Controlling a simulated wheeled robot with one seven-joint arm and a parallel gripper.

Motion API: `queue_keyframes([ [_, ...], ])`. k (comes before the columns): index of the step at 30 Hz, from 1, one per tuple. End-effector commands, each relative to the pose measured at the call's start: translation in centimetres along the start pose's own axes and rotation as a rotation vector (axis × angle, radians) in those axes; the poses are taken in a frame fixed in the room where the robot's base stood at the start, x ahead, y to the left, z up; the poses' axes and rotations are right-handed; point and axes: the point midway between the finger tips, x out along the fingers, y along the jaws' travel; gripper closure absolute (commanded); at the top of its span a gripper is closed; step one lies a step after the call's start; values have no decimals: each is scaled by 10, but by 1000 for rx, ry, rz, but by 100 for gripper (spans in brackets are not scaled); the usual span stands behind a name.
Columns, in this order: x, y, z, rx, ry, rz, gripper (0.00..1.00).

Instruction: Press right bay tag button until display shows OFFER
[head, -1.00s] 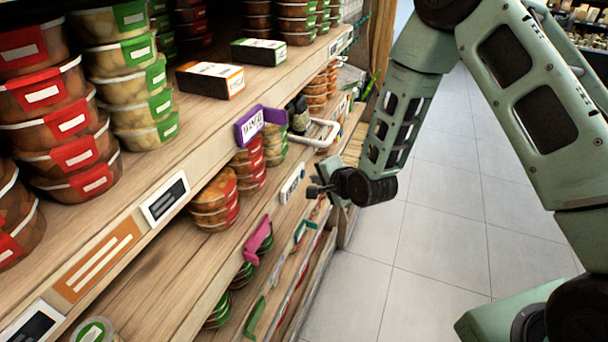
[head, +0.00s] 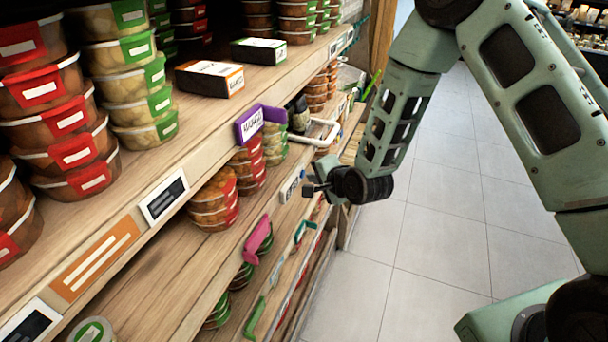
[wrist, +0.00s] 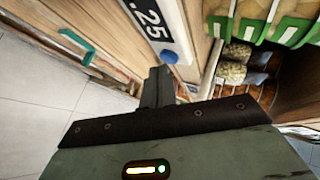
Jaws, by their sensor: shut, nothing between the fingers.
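A white electronic tag (wrist: 152,25) sits on the shelf edge in the wrist view. Its display reads ".25" in the part that shows, with the rest cut off by the frame. A round blue button (wrist: 168,57) is at the tag's lower end. My gripper (wrist: 158,82) is shut and empty, its tips close below the button. I cannot tell whether they touch it. In the head view the tag (head: 291,185) is on the lower shelf's front edge, and my gripper (head: 309,188) is just right of it.
A pink clip (head: 258,238) and a teal holder (head: 304,230) stick out from shelf edges below. A purple sign (head: 249,124) and a white bracket (head: 318,135) stick out above. Stacked food tubs (head: 214,200) fill the shelves. The tiled floor (head: 440,230) at right is clear.

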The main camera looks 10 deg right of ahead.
Motion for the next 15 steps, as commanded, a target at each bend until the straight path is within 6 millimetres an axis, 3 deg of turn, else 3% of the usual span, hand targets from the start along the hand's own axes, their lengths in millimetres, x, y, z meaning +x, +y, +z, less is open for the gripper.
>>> queue_keyframes([
  [15, 4, -3, 3, -1, 0, -2, 100],
])
